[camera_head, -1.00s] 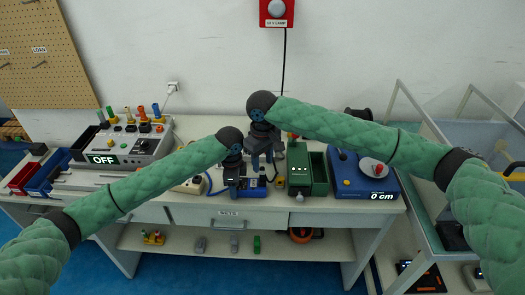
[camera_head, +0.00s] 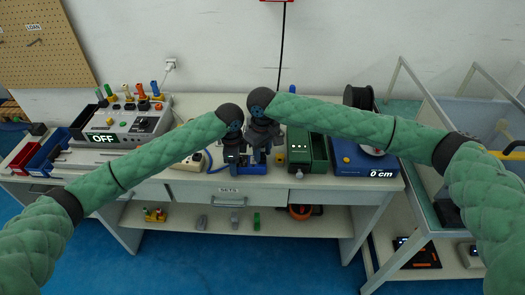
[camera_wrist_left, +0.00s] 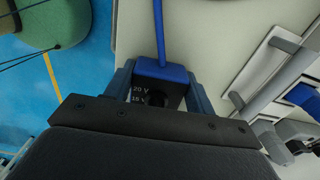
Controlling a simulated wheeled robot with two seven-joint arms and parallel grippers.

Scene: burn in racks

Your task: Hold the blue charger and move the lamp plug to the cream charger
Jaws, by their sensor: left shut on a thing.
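The blue charger (camera_head: 254,169) is on the bench front, partly hidden by my grippers. In the left wrist view, a blue and black block (camera_wrist_left: 160,72), marked 20 V and 15 V with a blue cable, sits between my left fingers. My left gripper (camera_head: 234,163) is shut on it. My right gripper (camera_head: 262,155) is just to the right, low over the charger; whether its jaws are open is unclear. The lamp's dark cord (camera_head: 281,45) runs down the wall behind my right arm; its plug is hidden. The cream charger (camera_head: 194,162) is left of my left gripper, partly covered by my arm.
A green unit (camera_head: 299,150) and a blue unit reading 0 cm (camera_head: 365,168) stand to the right. A grey panel reading OFF (camera_head: 125,128) and blue and red bins are at left. My grippers are close together.

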